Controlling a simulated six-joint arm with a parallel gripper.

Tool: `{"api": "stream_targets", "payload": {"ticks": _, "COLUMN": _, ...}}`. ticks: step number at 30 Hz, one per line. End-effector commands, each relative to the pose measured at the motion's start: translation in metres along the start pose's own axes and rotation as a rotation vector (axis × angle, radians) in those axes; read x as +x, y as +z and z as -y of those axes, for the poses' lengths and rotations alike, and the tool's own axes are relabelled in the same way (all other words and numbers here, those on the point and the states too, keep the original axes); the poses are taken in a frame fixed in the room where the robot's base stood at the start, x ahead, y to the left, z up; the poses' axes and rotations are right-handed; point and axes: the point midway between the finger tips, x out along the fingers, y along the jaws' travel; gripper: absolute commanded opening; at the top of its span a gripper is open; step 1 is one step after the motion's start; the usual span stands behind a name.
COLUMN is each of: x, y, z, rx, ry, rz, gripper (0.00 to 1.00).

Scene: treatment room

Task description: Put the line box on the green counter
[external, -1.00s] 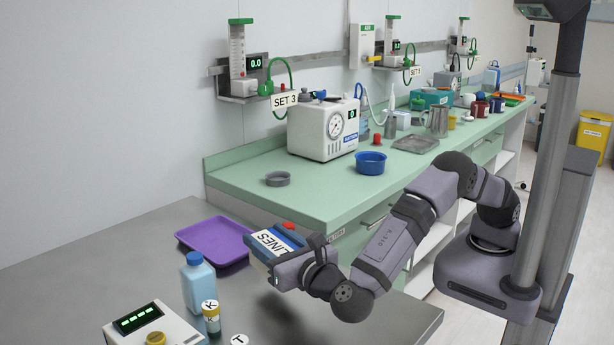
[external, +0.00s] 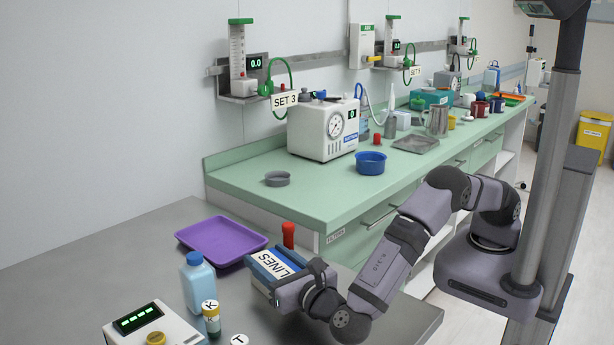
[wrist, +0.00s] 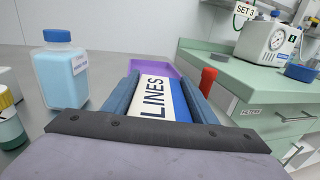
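The line box, white with a blue end and the label LINES, is between the fingers of my gripper (external: 278,270). It also shows in the wrist view (wrist: 155,98), flanked by the two blue fingers. My gripper is shut on it, over the near steel table; I cannot tell whether the box touches the table. The green counter (external: 330,198) stands behind and to the right of the gripper, higher than the steel table. Its front corner shows at the right in the wrist view (wrist: 255,85).
A purple tray (external: 222,240), a red upright object (external: 288,235), a blue bottle (external: 197,283) and a small K-marked vial (external: 211,318) surround the gripper. On the counter stand a white gauge machine (external: 323,130), a grey dish (external: 277,179) and a blue bowl (external: 370,163). The counter's front left is bare.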

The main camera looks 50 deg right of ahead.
Motion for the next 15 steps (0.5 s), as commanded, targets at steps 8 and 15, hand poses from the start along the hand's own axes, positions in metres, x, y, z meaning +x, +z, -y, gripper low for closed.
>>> {"api": "stream_targets", "payload": {"ticks": 8, "x": 0.0, "y": 0.0003, "z": 0.0, "rx": 0.0, "ry": 0.0, "rz": 0.0, "gripper": 0.67}}
{"api": "stream_targets", "payload": {"ticks": 15, "x": -0.0004, "y": -0.0013, "z": 0.0, "rx": 0.0, "ry": 0.0, "rz": 0.0, "gripper": 0.67}}
